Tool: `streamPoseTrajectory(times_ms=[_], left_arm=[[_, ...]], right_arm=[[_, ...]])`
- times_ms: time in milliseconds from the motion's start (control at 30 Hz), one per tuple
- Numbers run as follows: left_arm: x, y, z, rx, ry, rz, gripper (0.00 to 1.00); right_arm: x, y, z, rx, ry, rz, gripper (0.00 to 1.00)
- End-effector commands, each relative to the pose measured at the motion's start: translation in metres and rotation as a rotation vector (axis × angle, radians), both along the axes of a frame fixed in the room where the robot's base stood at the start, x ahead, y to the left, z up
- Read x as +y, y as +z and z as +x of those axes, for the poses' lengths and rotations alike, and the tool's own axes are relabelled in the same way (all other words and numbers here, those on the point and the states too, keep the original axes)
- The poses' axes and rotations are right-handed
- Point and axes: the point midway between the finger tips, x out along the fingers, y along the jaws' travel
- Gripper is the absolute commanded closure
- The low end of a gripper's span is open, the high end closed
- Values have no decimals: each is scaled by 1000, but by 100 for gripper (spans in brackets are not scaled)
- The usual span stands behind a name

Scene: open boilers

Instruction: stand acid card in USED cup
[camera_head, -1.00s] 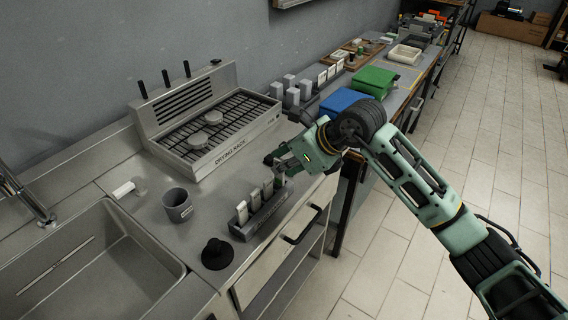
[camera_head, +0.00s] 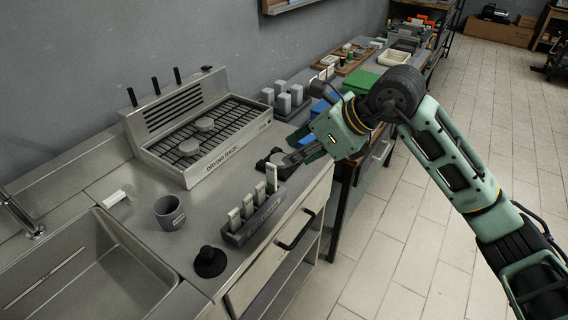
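The grey cup (camera_head: 169,214) with a small pale label stands upright on the steel counter beside the sink; the label is too small to read. Several pale cards stand in a dark slotted holder (camera_head: 252,224) to its right. The card at the holder's far end (camera_head: 271,178) stands taller than the others and has a dark green part; I cannot read which card is acid. My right gripper (camera_head: 295,146) is beyond and above that end, its fingers apart, apparently empty. My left gripper is not in view.
A drying rack (camera_head: 205,153) with round discs stands behind the cup. A black knob-like object (camera_head: 210,262) sits in front of the holder, and a white piece (camera_head: 115,198) lies near the sink (camera_head: 75,268). The counter between cup and holder is clear.

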Motion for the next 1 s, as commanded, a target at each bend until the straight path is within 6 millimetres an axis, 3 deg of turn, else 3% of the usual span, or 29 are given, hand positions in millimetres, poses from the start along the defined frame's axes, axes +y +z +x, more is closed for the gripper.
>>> streamPoseTrajectory(times_ms=[233,633,733,833,900,1000], left_arm=[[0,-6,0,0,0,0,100],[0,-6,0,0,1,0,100],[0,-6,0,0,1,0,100],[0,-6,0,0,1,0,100],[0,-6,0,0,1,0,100],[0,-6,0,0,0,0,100]], right_arm=[[-16,21,-11,-1,-1,0,74],[-15,23,-13,3,5,9,74],[5,22,-22,14,42,89,74],[45,29,-44,44,110,288,74],[75,44,-65,81,154,492,74],[101,81,-91,151,175,826,74]])
